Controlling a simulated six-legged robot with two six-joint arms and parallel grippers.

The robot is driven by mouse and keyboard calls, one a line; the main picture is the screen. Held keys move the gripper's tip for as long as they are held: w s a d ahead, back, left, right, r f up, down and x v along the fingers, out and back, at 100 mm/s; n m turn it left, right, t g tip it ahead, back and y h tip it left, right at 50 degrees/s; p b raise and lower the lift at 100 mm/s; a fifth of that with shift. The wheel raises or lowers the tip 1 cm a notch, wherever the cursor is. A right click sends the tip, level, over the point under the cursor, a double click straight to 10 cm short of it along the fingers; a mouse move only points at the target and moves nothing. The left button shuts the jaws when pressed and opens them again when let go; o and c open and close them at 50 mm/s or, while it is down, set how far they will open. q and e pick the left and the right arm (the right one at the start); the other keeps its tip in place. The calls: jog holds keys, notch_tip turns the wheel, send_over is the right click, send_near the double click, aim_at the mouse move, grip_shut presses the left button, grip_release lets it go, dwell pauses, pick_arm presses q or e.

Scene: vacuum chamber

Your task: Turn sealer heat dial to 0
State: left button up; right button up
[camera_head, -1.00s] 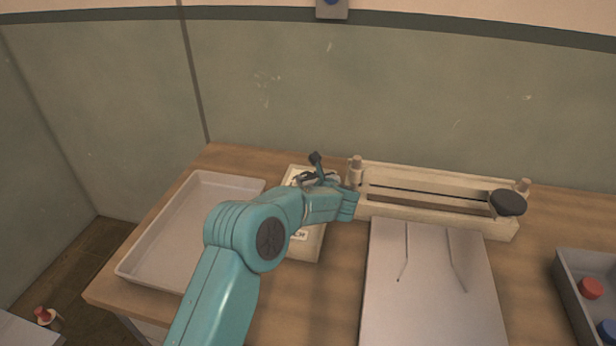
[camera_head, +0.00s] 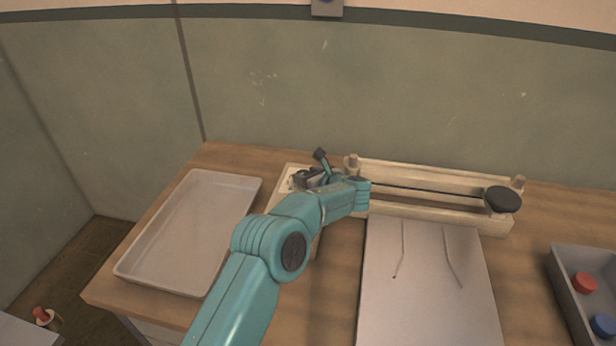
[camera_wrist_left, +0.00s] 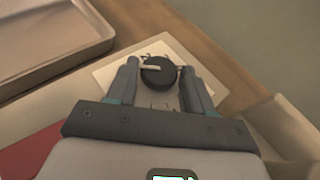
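The heat dial (camera_wrist_left: 158,72) is a round black knob with a pale bar across it, seen in the left wrist view on a white plate (camera_wrist_left: 110,76) with small marks around it. The bar lies nearly level in that view. My left gripper (camera_wrist_left: 160,70) is open, with one finger on each side of the dial; I cannot tell whether they touch it. In the head view my left gripper (camera_head: 308,180) is over the pale control box (camera_head: 284,184) at the left end of the cream sealer (camera_head: 440,213), and hides the dial. My right gripper is out of view.
A shallow empty tray (camera_head: 150,270) stands left of the control box. A grey board (camera_head: 425,300) with two thin bent rods lies in front of the sealer. The sealer has a black knob (camera_head: 503,200) at right. A bin (camera_head: 560,275) holds red and blue items.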

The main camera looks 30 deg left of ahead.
pick_arm(q)
jog(key=shift+o, duration=1)
jog(key=shift+r, duration=0.1)
jog(key=shift+d, duration=0.1)
jog(key=shift+s+d, duration=0.1)
jog(key=shift+d, duration=0.1)
jog(key=b+v, duration=0.2)
jog(key=v, duration=1.3)
jog(key=shift+s+d+r, duration=0.25)
